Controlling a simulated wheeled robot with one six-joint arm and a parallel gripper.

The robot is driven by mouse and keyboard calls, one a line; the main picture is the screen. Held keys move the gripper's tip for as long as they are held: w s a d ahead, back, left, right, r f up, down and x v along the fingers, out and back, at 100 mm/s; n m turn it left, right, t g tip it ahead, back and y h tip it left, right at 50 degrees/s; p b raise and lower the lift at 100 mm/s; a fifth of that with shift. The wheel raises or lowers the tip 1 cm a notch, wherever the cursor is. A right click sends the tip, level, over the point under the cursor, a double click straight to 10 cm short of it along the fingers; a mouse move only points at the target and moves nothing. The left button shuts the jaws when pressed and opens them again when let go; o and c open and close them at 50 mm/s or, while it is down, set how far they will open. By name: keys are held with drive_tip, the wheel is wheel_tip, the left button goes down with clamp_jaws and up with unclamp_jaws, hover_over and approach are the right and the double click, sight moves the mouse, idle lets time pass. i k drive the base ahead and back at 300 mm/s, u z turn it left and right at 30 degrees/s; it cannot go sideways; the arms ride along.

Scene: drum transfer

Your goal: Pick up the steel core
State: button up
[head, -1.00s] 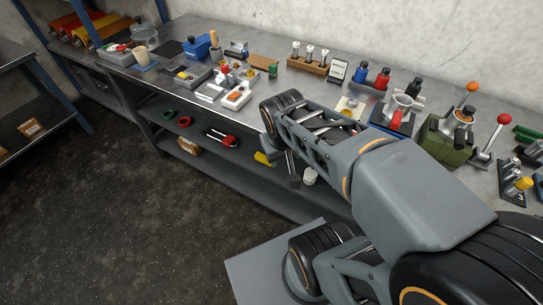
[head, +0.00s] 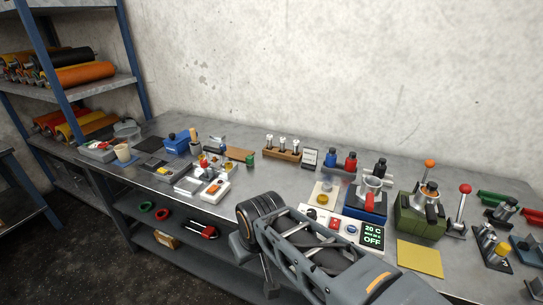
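I cannot pick out the steel core for certain in the head view. Several rollers or drums lie on the rack at the left, among them an orange roller (head: 84,75) and a black roller (head: 66,57). Small metal-topped cylinders stand in a wooden holder (head: 283,154) at the back of the bench. My arm reaches in from the bottom. The end of my gripper (head: 270,288) shows only in part below the dark wrist joint, in front of the bench edge. Its fingers are too hidden to tell open or shut.
The steel bench (head: 145,180) runs along the wall, crowded with small items. A green block device (head: 420,213), a control box reading OFF (head: 372,236) and a red-knobbed lever (head: 461,207) stand at the right. A yellow sheet (head: 420,258) lies near the front. Dark floor is open at lower left.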

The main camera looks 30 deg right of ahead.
sight(283, 140)
drive_tip(key=u, duration=0.05)
drive_tip(key=k, duration=0.5)
drive_tip(key=u, duration=1.25)
drive_tip(key=i, duration=1)
drive_tip(key=z, duration=2.3)
